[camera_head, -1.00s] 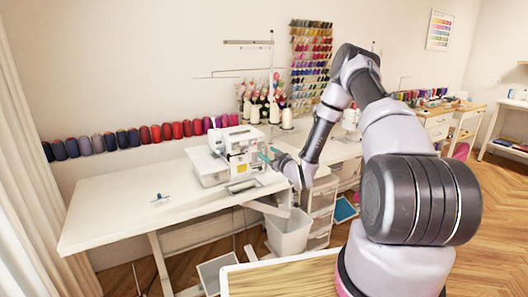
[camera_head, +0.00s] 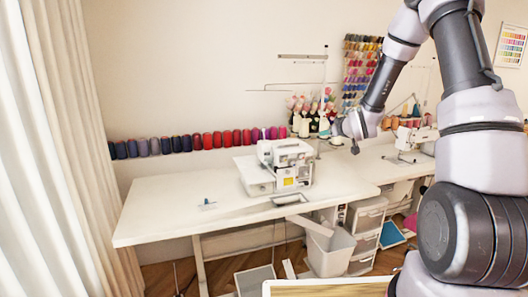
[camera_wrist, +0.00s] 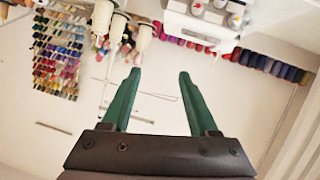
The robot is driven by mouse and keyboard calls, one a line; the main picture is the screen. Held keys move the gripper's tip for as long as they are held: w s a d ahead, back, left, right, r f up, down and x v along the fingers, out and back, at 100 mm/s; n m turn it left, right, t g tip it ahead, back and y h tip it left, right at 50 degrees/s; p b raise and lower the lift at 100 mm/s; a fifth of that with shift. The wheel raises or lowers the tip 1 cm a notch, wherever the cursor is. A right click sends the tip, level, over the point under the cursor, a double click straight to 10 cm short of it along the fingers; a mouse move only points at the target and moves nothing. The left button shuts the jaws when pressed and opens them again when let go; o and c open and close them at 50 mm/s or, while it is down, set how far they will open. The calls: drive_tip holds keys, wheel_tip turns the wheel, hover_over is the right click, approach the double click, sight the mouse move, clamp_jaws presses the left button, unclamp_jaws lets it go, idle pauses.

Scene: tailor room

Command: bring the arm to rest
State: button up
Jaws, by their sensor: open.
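My arm rises on the right of the head view and bends over at the top, with its wrist (camera_head: 357,125) hanging above the table. My gripper (camera_wrist: 160,75) shows in the wrist view as two green fingers held wide apart with nothing between them. In the head view the fingers are small, near the thread cones and to the right of the white sewing machine (camera_head: 285,165). The gripper appears apart from the table and the machine.
The white table (camera_head: 160,205) has a small blue item (camera_head: 206,203) on its clear left part. Thread spools (camera_head: 190,142) line the wall. A second machine (camera_head: 412,140) stands at the right. A white bin (camera_head: 330,252) and drawers (camera_head: 367,220) are below. A curtain (camera_head: 60,150) hangs at the left.

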drive_tip(key=s+d+r+m+g+h, duration=0.2)
drive_tip(key=s+r+m+g, duration=0.15)
drive_tip(key=s+r, duration=1.25)
drive_tip(key=s+a+r+m+g+y, duration=0.1)
drive_tip(key=s+m, duration=0.1)
drive_tip(key=s, duration=1)
drive_tip(key=s+a+r+m+g, duration=0.2)
drive_tip(key=s+m, duration=0.1)
drive_tip(key=s, duration=1)
drive_tip(key=shift+s+a+y, duration=0.2)
drive_tip(key=shift+a+y, duration=0.05)
drive_tip(key=shift+y, duration=0.15)
